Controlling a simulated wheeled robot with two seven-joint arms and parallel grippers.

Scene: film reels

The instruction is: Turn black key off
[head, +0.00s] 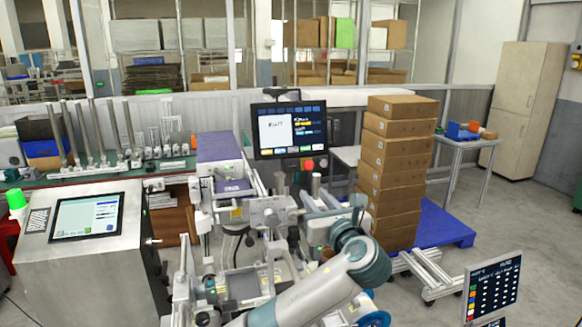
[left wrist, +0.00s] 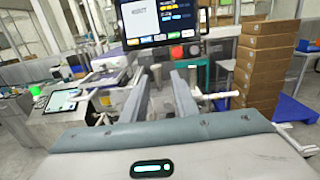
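The control panel under the monitor carries a red button (head: 309,164), which also shows in the left wrist view (left wrist: 177,52). A small dark round part (left wrist: 194,50) sits just right of the red button. I cannot tell whether it is the black key, or which way it is turned. My left gripper (head: 312,207) is in front of and below the panel, apart from it. In the left wrist view its two fingers (left wrist: 166,76) are spread with nothing between them, pointing toward the panel. My right gripper is not in view.
The monitor (head: 290,130) stands above the panel. Metal posts and machine parts (head: 268,215) crowd the space before it. A tall stack of cardboard boxes (head: 397,160) on a blue pallet (head: 447,222) stands to the right. A steel cabinet (head: 85,270) with a touchscreen is at left.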

